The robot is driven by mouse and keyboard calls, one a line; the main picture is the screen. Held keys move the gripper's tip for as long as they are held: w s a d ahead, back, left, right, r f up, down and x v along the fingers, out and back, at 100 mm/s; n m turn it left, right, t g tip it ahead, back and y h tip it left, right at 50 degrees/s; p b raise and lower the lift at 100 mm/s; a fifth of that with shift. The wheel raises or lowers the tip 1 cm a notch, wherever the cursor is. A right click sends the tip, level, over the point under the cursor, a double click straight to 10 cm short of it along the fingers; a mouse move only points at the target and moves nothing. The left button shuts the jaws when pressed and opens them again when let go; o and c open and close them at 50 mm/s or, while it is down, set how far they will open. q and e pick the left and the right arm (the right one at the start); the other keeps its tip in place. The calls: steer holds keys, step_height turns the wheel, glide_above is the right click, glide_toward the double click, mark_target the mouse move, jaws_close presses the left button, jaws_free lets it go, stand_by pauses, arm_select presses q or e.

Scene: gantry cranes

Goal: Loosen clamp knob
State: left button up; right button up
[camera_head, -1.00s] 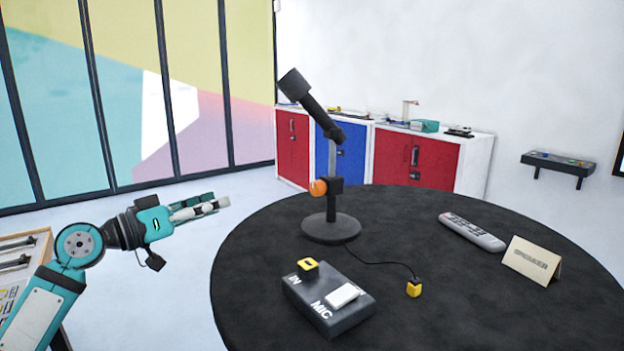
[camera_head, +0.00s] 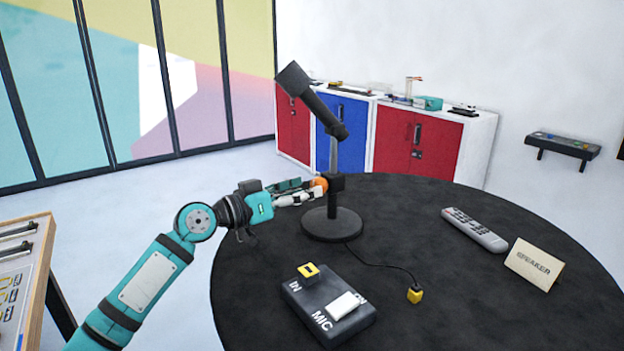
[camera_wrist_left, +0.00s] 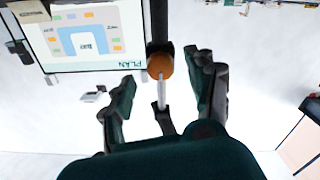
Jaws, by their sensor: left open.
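The orange clamp knob (camera_head: 320,184) sits on the left side of the black clamp (camera_head: 336,182) on the microphone stand's pole. The stand (camera_head: 332,224) stands upright on the round black table, with the black microphone (camera_head: 310,98) tilted on top. My left gripper (camera_head: 300,190) is open, its fingertips close to the knob. In the left wrist view the knob (camera_wrist_left: 160,66) shows ahead between the two open fingers (camera_wrist_left: 162,95), near the tip level. I cannot tell whether a finger touches it. My right gripper is not in view.
On the round table (camera_head: 420,320) are a black MIC box (camera_head: 320,305), a yellow plug (camera_head: 415,295) on a cable, a remote (camera_head: 473,229) and a SPEAKER card (camera_head: 534,264). Cabinets (camera_head: 415,145) stand behind. A wooden-framed panel (camera_head: 40,250) is at the left.

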arm_select(q)
steer(key=shift+x, duration=1.15)
steer(key=shift+w+d, duration=0.15)
steer(key=shift+w, duration=0.05)
steer(key=c, duration=1.1)
steer(key=shift+c, duration=0.2)
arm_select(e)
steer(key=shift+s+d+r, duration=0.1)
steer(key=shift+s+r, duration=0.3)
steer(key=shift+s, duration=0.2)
